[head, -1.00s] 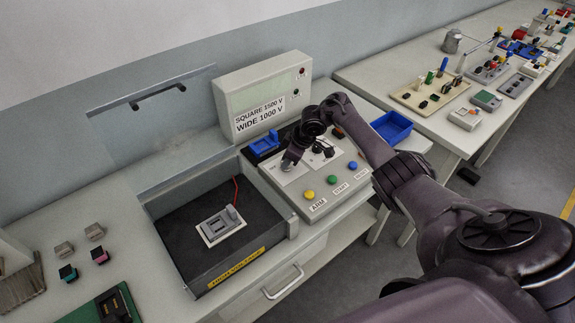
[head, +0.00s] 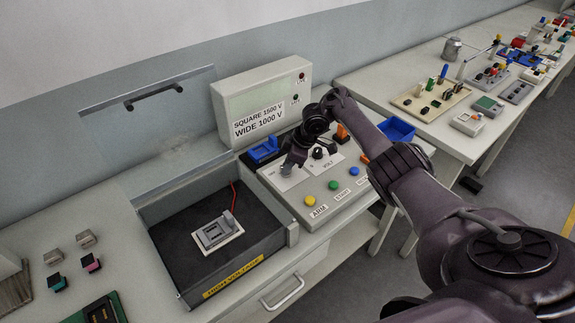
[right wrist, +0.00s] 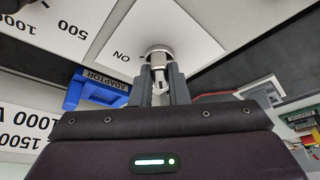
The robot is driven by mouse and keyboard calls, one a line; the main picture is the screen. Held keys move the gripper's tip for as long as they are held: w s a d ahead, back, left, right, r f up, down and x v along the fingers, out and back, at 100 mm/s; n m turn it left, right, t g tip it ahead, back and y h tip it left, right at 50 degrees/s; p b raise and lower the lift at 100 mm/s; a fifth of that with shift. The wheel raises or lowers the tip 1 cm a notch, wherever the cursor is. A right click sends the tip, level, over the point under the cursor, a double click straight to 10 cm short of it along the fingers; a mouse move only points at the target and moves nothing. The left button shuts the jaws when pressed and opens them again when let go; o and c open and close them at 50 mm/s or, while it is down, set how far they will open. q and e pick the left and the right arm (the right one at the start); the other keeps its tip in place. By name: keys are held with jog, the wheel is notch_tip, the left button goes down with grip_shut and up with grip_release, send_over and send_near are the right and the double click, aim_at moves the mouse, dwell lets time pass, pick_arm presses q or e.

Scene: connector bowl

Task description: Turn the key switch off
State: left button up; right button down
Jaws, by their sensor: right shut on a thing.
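The key switch (right wrist: 157,52) has a round metal collar on a white plate on the control panel (head: 335,196). The word ON is printed beside it in the right wrist view. My right gripper (right wrist: 158,82) is shut on the key (right wrist: 158,73), with one dark finger on each side. In the head view my right gripper (head: 287,168) is down at the panel's left white plate and largely hides the key switch. My left gripper is not in view.
Yellow, green and blue buttons (head: 333,185) line the panel's front. A blue adaptor (head: 263,150) lies behind the gripper; it also shows in the right wrist view (right wrist: 97,90). An open high-voltage tray (head: 172,249) holds a grey fixture (head: 216,233). The label box (head: 258,72) stands behind.

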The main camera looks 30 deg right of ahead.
jog(key=c, duration=1.4)
grip_release()
jog(key=shift+d, duration=0.1)
jog(key=shift+d+r, duration=0.1)
jog(key=shift+r, duration=0.4)
jog(key=p+v, duration=0.2)
jog(key=v, duration=0.5)
jog(key=shift+s, duration=0.15)
jog(key=shift+f, duration=0.2)
